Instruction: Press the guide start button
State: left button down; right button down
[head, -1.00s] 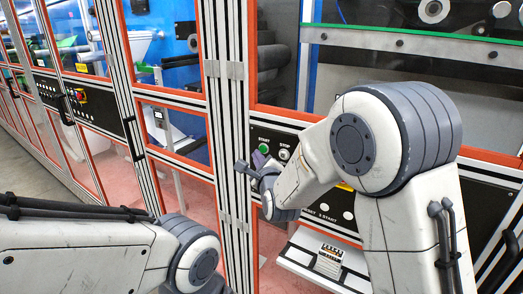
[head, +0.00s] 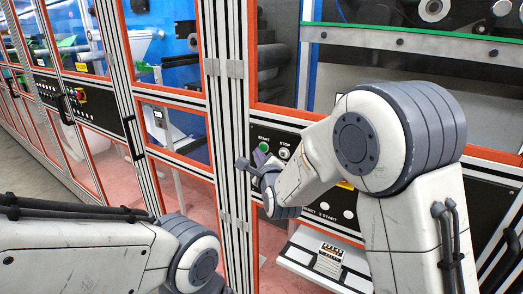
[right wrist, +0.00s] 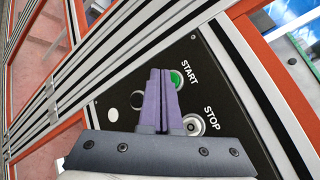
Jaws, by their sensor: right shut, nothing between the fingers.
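A green button (head: 263,146) sits under a START label on a black panel, left of a STOP button (head: 284,153). In the right wrist view the green button (right wrist: 177,79) is partly covered by the purple fingers. No word "guide" is legible beside it. My right gripper (head: 260,158) is shut and empty, its fingers pointing at the panel. In the right wrist view its fingertips (right wrist: 160,71) overlap the left side of the green button. I cannot tell whether they touch it. My left arm shows at lower left, but its gripper is out of view.
A lower panel carries white round buttons (head: 348,214), with a partly hidden label ending in START. A silver post (head: 231,130) stands left of the START panel. A white shelf with a small keyed device (head: 329,259) sits below. Glazed, orange-framed doors run off left.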

jog(key=shift+w+d, duration=0.15)
jog(key=shift+w+d+b, duration=0.3)
jog(key=shift+w+b, duration=0.05)
jog(key=shift+b, duration=0.1)
dwell(0.8)
jog(key=shift+s+a+b, duration=0.5)
jog(key=shift+s, duration=0.2)
jog(key=s+a+b, duration=0.1)
jog(key=s, duration=0.1)
jog(key=s+a, duration=0.2)
jog(key=shift+b, duration=0.35)
